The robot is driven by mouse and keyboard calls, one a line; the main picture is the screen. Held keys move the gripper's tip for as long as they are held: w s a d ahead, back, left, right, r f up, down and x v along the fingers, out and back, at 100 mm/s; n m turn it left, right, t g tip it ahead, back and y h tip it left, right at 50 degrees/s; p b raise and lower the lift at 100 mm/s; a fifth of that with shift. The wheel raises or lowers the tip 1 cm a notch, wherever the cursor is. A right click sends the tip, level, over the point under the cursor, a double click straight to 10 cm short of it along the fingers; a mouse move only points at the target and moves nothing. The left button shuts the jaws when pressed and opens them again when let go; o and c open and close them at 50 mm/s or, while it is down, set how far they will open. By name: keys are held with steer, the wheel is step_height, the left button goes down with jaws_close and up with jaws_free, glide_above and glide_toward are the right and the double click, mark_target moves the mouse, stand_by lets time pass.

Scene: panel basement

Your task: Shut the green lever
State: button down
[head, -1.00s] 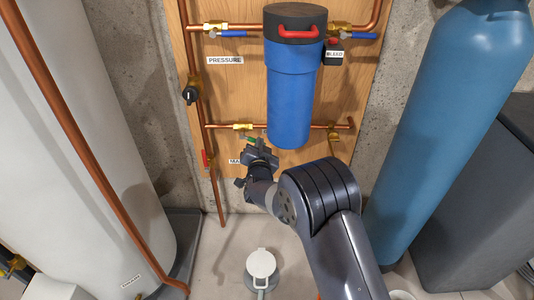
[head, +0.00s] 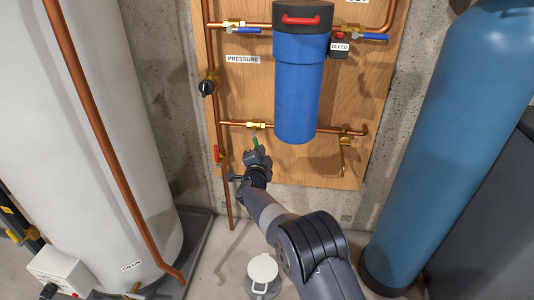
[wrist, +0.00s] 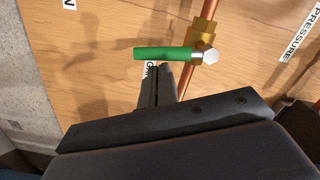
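The green lever (wrist: 160,53) sits on a brass valve (wrist: 203,33) with a pale hex nut, and lies across the copper pipe, roughly square to it. In the head view the green lever (head: 256,143) points down from the lower horizontal pipe, left of the blue filter housing. My gripper (head: 258,156) is just below the lever. In the wrist view the two fingers of my gripper (wrist: 165,66) lie close together with nothing seen between them. Their tips reach the lever's edge; I cannot tell whether they touch it.
The blue filter housing (head: 297,90) hangs right of the lever. A red lever (head: 217,154) and a black knob (head: 207,87) are on the vertical pipe at left. A white tank (head: 110,150) and a blue cylinder (head: 445,150) flank the wooden panel (head: 300,172).

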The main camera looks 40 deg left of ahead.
steer(key=shift+s+a+f, duration=0.25)
steer(key=shift+a+f, duration=0.05)
steer(key=shift+a, duration=0.2)
stand_by(0.4)
steer(key=shift+s+f, duration=0.1)
steer(key=shift+f, duration=0.05)
